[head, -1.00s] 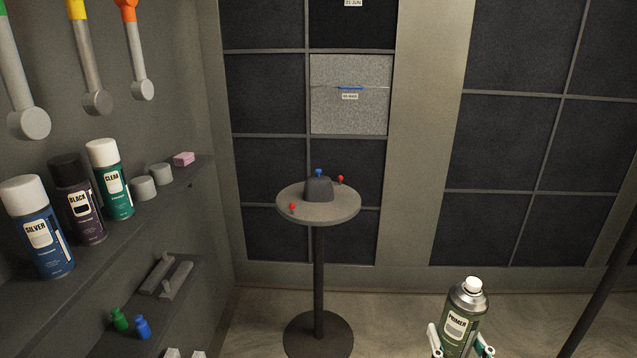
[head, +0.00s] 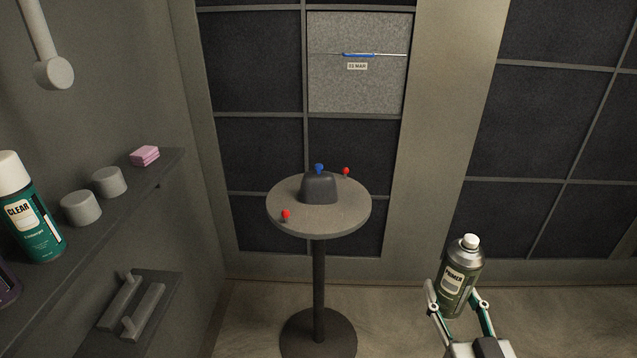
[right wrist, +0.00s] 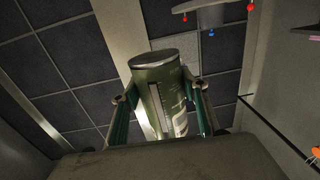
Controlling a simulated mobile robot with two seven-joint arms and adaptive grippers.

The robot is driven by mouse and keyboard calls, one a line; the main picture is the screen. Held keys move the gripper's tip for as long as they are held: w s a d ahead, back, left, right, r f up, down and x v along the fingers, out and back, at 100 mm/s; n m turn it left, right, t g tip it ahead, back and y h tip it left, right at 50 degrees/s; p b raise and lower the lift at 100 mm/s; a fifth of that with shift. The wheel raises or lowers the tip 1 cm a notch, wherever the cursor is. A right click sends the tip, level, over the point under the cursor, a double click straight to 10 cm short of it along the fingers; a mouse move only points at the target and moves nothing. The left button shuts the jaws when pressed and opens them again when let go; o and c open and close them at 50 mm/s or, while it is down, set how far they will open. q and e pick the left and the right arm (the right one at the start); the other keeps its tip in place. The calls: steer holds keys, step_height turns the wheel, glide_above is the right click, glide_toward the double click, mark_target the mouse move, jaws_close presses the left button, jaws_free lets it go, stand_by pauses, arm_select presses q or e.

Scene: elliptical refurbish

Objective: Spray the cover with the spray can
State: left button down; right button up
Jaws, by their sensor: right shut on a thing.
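A green spray can (head: 459,284) labelled PRIMER, with a white nozzle, stands nearly upright in my right gripper (head: 457,297). The right gripper is shut on its body; the can also shows between the fingers in the right wrist view (right wrist: 163,98). The cover (head: 319,188) seems to be the dark grey rounded block on a small round pedestal table (head: 345,215), with a blue knob on top. The can is right of the table and apart from it. My left gripper is not in view.
A shelf at the left holds a CLEAR can (head: 32,215), two grey cylinders (head: 80,208) and pink blocks (head: 145,156). Red knobs (head: 286,215) sit on the table's rim. A lower shelf holds grey bars (head: 145,310). The floor between table and can is clear.

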steer(key=shift+w, duration=0.2)
steer(key=shift+s+r, duration=0.1)
steer(key=shift+a, duration=0.3)
steer(key=w+a+f+n+g+y+b, duration=0.25)
steer(key=a+f+n+y, duration=0.3)
steer(key=a+f, duration=0.5)
steer(key=w+a+f+n+g+y+b, duration=0.1)
steer(key=w+a+f+n+g+y, duration=0.2)
steer(key=a+f+y, duration=0.75)
steer(key=w+a+r+h+b, duration=0.1)
steer(key=w+a+r+h, duration=0.1)
steer(key=w, duration=0.3)
steer(key=shift+a+r+h, duration=0.35)
steer(key=shift+r+h, duration=0.05)
steer(key=shift+h, duration=0.2)
